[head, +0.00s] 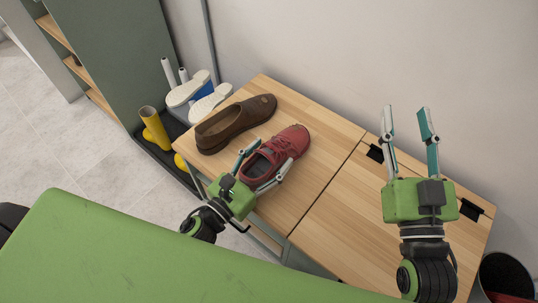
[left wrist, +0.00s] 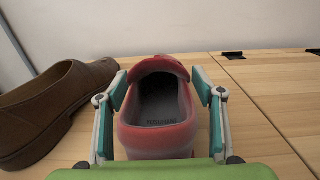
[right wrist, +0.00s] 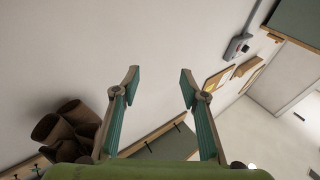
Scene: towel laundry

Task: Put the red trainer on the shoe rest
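The red trainer (head: 281,151) stands upright on the wooden bench top, its toe pointing away from me. My left gripper (head: 262,167) is at its heel end with a finger on either side. In the left wrist view the trainer's heel and opening (left wrist: 158,110) sit between the open fingers (left wrist: 161,92), with a small gap visible on each side. My right gripper (head: 405,111) is open and empty, raised over the right part of the bench; its fingers (right wrist: 159,84) point at the wall. I cannot identify a separate shoe rest.
A brown loafer (head: 236,122) lies just left of the trainer on the bench (head: 335,211). The bench's right panel is clear. A dark bin (head: 506,273) stands lower right.

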